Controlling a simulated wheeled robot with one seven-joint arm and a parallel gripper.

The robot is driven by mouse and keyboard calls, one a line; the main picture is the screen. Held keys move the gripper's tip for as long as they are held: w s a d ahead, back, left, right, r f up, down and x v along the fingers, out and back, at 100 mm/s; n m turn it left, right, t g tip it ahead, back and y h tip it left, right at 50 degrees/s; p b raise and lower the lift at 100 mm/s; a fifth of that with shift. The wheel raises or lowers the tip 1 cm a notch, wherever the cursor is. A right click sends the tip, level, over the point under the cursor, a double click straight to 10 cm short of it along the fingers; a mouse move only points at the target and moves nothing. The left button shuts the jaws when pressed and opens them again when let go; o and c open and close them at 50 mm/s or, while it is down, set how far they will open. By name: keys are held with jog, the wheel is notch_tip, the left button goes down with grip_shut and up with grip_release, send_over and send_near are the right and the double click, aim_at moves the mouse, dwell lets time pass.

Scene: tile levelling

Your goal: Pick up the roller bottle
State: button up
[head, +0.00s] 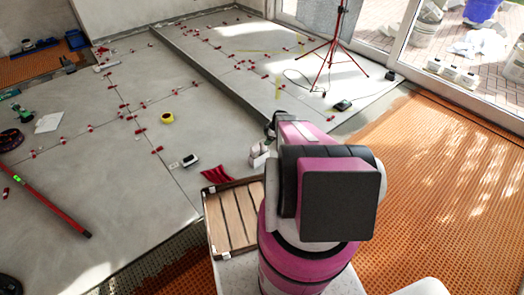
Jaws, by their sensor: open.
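I cannot single out the roller bottle for sure in the head view. A small white and dark item (190,160) lies on the grey tiles left of my arm, but it is too small to name. Small white and grey shapes (259,154) show just left of my pink and black arm, partly hidden by it; I cannot tell what they are. My arm reaches away from the camera, and its bulk hides my gripper and the floor behind it.
A wooden slatted tray (214,232) sits close in front. A red cloth-like piece (216,174), a yellow tape measure (167,118) and a long red level (48,203) lie on the tiles. A red tripod (331,62) stands at the back. Orange matting (450,170) covers the right.

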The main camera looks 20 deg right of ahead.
aim_at(263, 150)
jog(key=shift+x, duration=2.95)
jog(key=shift+a, duration=0.1)
jog(key=c, duration=1)
